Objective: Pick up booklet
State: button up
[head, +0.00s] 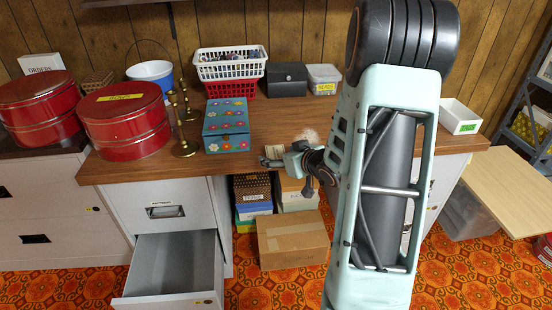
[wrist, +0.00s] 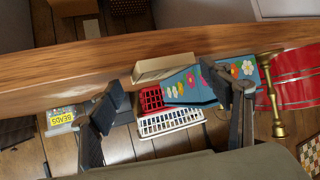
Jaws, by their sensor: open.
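A small cream block-like item, likely the booklet (wrist: 160,68), shows in the wrist view near the front edge of the wooden tabletop (wrist: 60,82). It lies ahead of my gripper (wrist: 164,90), between the two spread fingers in the picture, with no visible contact. In the head view my gripper (head: 272,161) is over the front part of the tabletop, right of the flowered box (head: 226,128). A little of a pale item (head: 274,149) shows behind the fingers there; the gripper hides the rest. My gripper is open and empty.
Brass candlesticks (head: 184,149) and red tins (head: 121,137) stand left of the flowered box. White and red baskets (head: 231,68), a dark box (head: 286,79) and a bead bin (head: 323,78) stand behind. A drawer (head: 172,268) is pulled open below.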

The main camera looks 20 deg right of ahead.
jog(key=shift+w, duration=0.1)
jog(key=c, duration=1.4)
